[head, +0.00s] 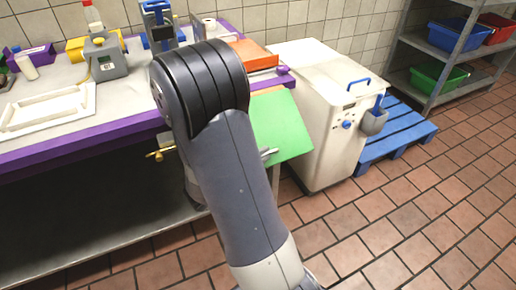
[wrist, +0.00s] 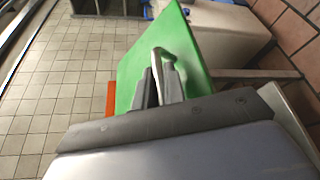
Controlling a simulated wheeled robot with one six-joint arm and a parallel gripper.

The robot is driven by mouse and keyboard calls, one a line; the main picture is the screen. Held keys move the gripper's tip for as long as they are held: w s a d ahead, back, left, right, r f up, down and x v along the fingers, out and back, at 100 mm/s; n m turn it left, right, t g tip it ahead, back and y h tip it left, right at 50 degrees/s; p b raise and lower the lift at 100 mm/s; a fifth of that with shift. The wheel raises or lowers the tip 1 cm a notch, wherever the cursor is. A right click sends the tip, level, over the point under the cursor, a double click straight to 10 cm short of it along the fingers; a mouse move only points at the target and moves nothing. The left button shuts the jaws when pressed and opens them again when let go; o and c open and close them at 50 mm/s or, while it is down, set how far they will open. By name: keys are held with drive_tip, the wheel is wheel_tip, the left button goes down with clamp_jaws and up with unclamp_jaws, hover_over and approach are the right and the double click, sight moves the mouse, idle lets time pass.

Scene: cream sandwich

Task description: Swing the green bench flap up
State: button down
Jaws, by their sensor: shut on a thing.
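The green bench flap (head: 284,128) shows at the end of the purple-edged bench, just right of my arm. It looks tilted; I cannot tell its exact angle. In the wrist view the flap (wrist: 135,68) fills the upper middle, with a pale metal handle (wrist: 178,68) on its face. My gripper (wrist: 160,84) is shut on this handle, its dark fingers close against the flap. In the head view my arm hides the gripper and part of the flap's left side.
An orange board (head: 252,54) lies on the bench (head: 60,155). A shelf rack (head: 440,70) holds coloured crates. Tiled floor is clear at front right.

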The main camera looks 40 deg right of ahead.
wheel_tip(320, 180, up, 12)
drive_tip(key=n+g+y+p, duration=0.1)
drive_tip(key=n+p, duration=0.4)
drive_tip(key=p, duration=0.8)
drive_tip(key=shift+g+y+p, duration=0.35)
drive_tip(key=shift+g+y, duration=0.05)
drive_tip(key=shift+g, duration=0.4)
drive_tip(key=shift+w, duration=0.1)
drive_tip(key=c, duration=1.5)
unclamp_jaws()
drive_tip(key=v, duration=1.1)
drive_tip(key=shift+b, duration=0.3)
drive_tip(key=shift+d, duration=0.1)
